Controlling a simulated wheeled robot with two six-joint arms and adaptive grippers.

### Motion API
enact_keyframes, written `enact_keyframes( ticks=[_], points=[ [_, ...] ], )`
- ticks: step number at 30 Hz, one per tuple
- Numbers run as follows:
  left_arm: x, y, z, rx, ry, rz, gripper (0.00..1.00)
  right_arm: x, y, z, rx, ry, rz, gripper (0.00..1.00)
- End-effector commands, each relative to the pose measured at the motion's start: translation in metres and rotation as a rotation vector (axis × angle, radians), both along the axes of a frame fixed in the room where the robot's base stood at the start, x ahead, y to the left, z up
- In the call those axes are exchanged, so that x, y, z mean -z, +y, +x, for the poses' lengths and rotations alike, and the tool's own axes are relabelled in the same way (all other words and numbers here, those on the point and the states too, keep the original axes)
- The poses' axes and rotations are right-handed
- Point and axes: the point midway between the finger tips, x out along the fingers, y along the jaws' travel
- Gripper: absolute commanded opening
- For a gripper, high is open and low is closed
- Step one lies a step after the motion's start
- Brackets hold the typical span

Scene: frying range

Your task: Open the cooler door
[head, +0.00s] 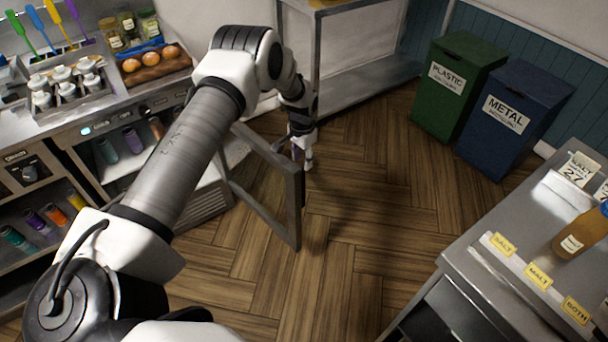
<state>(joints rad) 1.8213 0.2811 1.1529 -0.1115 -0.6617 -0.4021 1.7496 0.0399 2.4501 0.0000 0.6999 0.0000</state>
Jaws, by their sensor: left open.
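The cooler door (292,205), a grey frame around a see-through pane, stands swung out from the cooler (98,180) over the wood floor. Colored bottles stand on shelves inside the cooler front, left of my arm. My left arm crosses the view from the lower left, over the counter and cooler, and hides part of both. My left gripper (304,155) is open at the upper outer corner of the door, pointing down. I cannot tell whether its fingers touch the frame. My right gripper is not in view.
A green plastic bin (452,95) and a blue metal bin (508,125) stand at the back right. A steel counter (470,250) with labels and an amber bottle (580,232) is at the lower right. Eggs and jars sit on the left counter. The middle floor is clear.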

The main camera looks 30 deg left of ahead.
Motion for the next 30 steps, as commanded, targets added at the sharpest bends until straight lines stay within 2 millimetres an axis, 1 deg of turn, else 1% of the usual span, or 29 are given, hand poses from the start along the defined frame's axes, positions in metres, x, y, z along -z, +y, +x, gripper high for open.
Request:
enact_keyframes(
  ticks=[3, 9, 12, 19, 20, 21, 23, 30],
  points=[
    [0.020, 0.000, -0.001, 0.002, 0.003, 0.002, 0.42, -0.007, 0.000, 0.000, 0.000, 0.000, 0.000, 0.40],
    [0.057, 0.000, -0.001, 0.001, 0.002, 0.001, 0.42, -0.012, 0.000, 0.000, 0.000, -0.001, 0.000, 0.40],
    [0.065, 0.000, -0.001, 0.001, 0.001, 0.001, 0.42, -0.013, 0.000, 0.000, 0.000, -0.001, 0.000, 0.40],
    [0.068, 0.000, 0.000, 0.000, 0.000, 0.000, 0.42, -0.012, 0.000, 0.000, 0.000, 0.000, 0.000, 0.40],
    [0.068, 0.000, 0.000, 0.000, 0.000, 0.000, 0.35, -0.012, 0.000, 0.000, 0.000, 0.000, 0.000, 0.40],
    [0.068, 0.000, 0.000, 0.000, 0.000, 0.000, 0.20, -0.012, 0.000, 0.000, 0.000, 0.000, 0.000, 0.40],
    [0.067, 0.000, 0.000, 0.001, 0.000, 0.000, 0.00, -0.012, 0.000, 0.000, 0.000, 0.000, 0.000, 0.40],
    [0.067, 0.000, -0.002, 0.003, 0.001, 0.000, 0.00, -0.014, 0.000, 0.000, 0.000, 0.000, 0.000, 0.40]
  ],
)
